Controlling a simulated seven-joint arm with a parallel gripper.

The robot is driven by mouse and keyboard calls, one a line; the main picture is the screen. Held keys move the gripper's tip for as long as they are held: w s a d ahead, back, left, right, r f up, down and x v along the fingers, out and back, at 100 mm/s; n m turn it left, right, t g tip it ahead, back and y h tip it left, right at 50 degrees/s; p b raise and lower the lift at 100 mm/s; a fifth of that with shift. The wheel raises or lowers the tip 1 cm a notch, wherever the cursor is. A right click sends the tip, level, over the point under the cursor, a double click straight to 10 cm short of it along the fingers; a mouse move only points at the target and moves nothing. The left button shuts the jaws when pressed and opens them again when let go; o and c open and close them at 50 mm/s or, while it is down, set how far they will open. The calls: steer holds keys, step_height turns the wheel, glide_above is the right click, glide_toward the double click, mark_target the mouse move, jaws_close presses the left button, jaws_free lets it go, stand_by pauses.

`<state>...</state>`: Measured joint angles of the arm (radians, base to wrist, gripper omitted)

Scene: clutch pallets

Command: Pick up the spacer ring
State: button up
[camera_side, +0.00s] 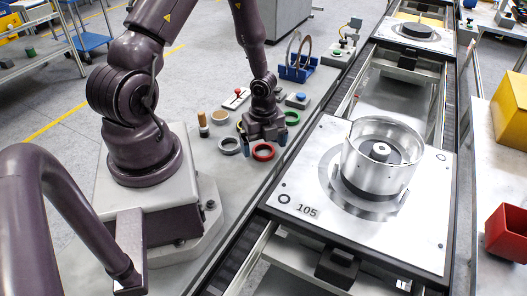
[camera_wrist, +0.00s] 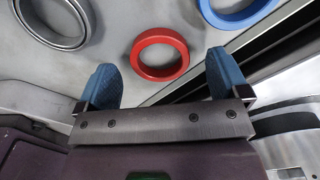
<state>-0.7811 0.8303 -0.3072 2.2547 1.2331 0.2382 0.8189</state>
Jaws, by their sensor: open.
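Several rings lie on the grey bench, and I cannot tell which is the spacer ring. A red ring (camera_side: 264,158) lies flat just below my open, empty gripper (camera_side: 262,139). In the wrist view the red ring (camera_wrist: 160,34) shows whole, ahead of and between the blue fingertips of my gripper (camera_wrist: 162,74), apart from both. A grey metal ring (camera_wrist: 62,46) is at upper left there and left of my gripper in the side view (camera_side: 229,152). A blue ring (camera_wrist: 240,24) is cut off at the wrist view's top edge. A green ring (camera_side: 297,121) lies right of my gripper.
A pallet (camera_side: 325,217) marked 105 sits on the conveyor to the right, bearing a clear-walled metal drum (camera_side: 365,176). A blue rack (camera_side: 297,73) holding upright rings stands behind my gripper. A tan-topped cylinder (camera_side: 203,124) stands left on the bench. A red bin (camera_side: 508,235) is far right.

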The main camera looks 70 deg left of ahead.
steer(key=shift+f, duration=0.6)
steer(key=c, duration=1)
steer(key=shift+r, duration=0.1)
